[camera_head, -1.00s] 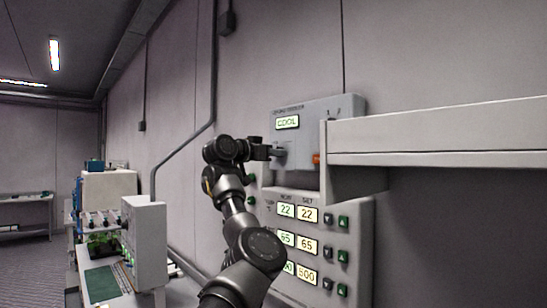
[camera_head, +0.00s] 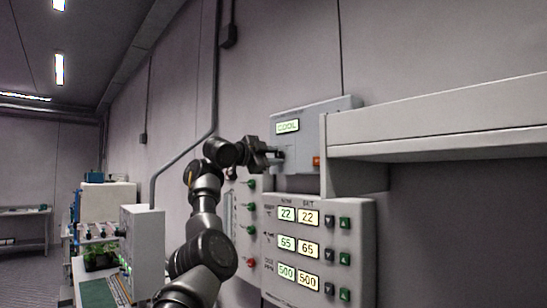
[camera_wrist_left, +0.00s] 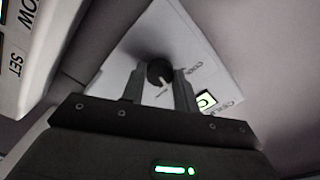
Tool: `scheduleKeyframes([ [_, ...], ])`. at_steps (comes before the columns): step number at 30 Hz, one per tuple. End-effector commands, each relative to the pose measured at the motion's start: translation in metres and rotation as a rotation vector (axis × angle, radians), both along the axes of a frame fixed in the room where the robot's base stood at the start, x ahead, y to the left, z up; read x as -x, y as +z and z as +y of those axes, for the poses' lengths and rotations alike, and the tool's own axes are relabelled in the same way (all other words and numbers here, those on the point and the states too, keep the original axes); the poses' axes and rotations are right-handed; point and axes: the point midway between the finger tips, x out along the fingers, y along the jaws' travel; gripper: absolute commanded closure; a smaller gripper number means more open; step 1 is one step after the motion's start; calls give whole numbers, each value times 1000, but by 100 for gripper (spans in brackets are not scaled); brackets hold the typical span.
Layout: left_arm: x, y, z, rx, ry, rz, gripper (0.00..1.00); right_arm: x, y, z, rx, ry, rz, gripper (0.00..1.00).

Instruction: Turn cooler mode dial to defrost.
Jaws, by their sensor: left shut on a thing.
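The cooler control box (camera_head: 314,111) is a light grey box on the wall, with a lit display (camera_head: 287,126) that reads COOL. My left gripper (camera_head: 277,157) reaches its front face from the left. In the left wrist view, the black round mode dial (camera_wrist_left: 159,72) sits between the two fingers of my left gripper (camera_wrist_left: 160,84), which are shut on it. The dial is hidden behind the gripper in the head view. A small orange part (camera_head: 316,161) shows at the box's lower right. My right gripper is not in view.
Below the box is a panel (camera_head: 364,240) with lit number displays and green and dark buttons. A grey shelf (camera_head: 440,128) juts out close on the right. A white box (camera_head: 148,250) and a green plant (camera_head: 99,255) stand at lower left.

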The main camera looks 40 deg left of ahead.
Motion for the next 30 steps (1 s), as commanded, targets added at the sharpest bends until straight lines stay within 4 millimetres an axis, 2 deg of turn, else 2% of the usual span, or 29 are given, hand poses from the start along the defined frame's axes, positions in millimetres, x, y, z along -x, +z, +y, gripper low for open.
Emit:
scheduleKeyframes([
  [15, -1, 1, 0, -426, 0, -31, 93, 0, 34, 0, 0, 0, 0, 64],
  [30, -1, -2, -1, -575, -3, -44, 93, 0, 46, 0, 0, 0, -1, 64],
])
